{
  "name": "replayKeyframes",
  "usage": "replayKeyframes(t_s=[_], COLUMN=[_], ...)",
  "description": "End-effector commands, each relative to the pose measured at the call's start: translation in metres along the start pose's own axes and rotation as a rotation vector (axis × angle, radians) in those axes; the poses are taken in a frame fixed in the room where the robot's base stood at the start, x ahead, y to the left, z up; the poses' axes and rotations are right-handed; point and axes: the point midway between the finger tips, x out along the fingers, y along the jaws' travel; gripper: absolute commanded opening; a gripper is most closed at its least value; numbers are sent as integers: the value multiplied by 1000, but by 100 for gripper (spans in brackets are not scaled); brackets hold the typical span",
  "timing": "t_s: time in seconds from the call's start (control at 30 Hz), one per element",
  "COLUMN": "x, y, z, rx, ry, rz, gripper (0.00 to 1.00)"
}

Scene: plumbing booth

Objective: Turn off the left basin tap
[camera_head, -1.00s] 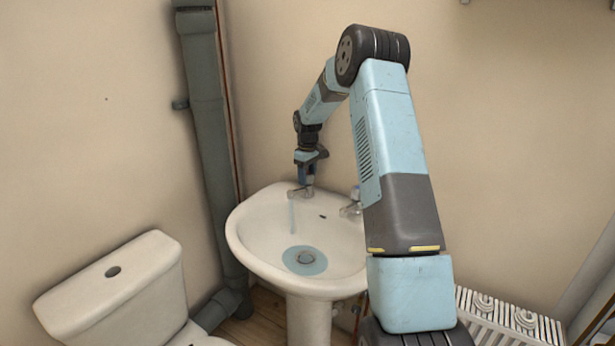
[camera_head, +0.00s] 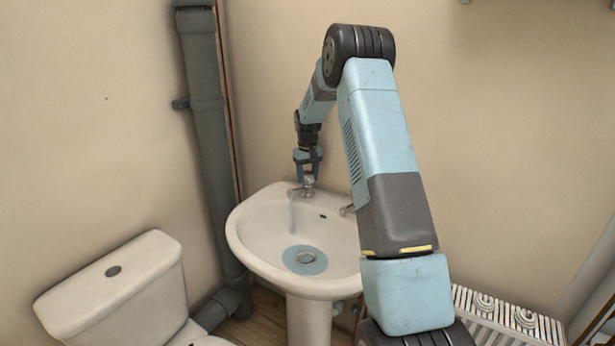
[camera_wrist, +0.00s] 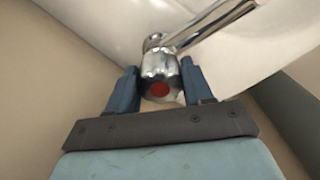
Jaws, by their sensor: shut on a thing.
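The left basin tap (camera_head: 299,191) is chrome and stands on the back left rim of the white basin (camera_head: 240,243). A thin stream of water (camera_head: 291,213) runs from its spout, and bluish water (camera_head: 318,266) lies around the drain. My gripper (camera_head: 308,178) points down over the tap from above. In the wrist view the tap's head, with a red disc (camera_wrist: 160,89), sits between the two blue fingers of my gripper (camera_wrist: 159,88), which are shut on it. The spout (camera_wrist: 218,20) extends to the upper right there.
The right tap (camera_head: 347,210) is partly hidden behind my arm. A white toilet cistern (camera_head: 115,290) stands at the lower left, a grey pipe (camera_head: 208,140) runs up the wall, and a radiator (camera_head: 510,322) is at the lower right.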

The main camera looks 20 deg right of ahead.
Motion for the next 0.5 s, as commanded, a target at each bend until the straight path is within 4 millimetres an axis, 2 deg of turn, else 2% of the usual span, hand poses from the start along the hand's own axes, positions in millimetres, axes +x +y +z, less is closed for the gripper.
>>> replayKeyframes(t_s=[0.5], x=[-1], y=[-1], z=[-1], rx=[491], ry=[3], rz=[1], gripper=[20])
